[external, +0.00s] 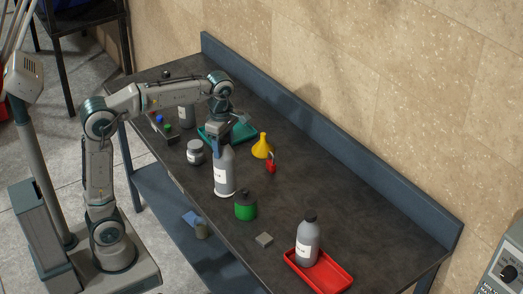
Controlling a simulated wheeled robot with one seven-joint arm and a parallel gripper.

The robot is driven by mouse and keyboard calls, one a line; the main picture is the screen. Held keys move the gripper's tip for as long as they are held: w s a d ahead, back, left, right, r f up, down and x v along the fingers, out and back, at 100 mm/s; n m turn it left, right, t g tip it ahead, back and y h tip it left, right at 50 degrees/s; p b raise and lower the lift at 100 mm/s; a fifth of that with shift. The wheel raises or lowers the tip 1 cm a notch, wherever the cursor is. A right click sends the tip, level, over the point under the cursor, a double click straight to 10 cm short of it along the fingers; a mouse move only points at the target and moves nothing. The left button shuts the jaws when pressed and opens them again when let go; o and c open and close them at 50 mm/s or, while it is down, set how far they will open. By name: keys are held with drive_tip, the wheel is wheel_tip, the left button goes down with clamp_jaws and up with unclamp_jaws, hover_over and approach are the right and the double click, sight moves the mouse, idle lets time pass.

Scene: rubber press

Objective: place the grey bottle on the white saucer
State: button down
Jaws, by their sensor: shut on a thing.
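The grey bottle (226,163), with a white label, stands upright near the middle of the bench's front side. My gripper (220,136) is above it, shut on its top; the fingers hide the cap. A thin white rim, seemingly the white saucer (226,196), shows at the foot of the bottle. The bottle hides most of it. The bottle's base looks to be on or just above the saucer; I cannot tell whether they touch.
A grey jar (195,152) and a green pot (245,206) stand close by. A yellow funnel (262,147) and a red padlock-like item (271,164) are to the right. Another grey bottle (308,246) stands in a red tray (333,277). The bench's right rear is clear.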

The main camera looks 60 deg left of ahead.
drive_tip(key=w+a+f+p, duration=0.1)
drive_tip(key=w+a+f, duration=0.4)
drive_tip(key=a+f, duration=0.5)
drive_tip(key=shift+f+p, duration=0.3)
drive_tip(key=shift+f, duration=0.1)
drive_tip(key=c, duration=0.6)
unclamp_jaws()
drive_tip(key=shift+f, duration=0.1)
wheel_tip(320, 180, up, 12)
drive_tip(key=s+d+f+m+t, duration=0.1)
drive_tip(key=s+f+m, duration=0.3)
drive_tip(key=s+m, duration=0.3)
drive_tip(key=s+d+f+m+t, duration=0.1)
drive_tip(key=s+f+m, duration=0.3)
drive_tip(key=s+m, duration=0.4)
drive_tip(key=s+d+f+m+t, duration=0.1)
drive_tip(key=s+f+m, duration=0.3)
drive_tip(key=s+m, duration=0.4)
drive_tip(key=shift+d, duration=0.45)
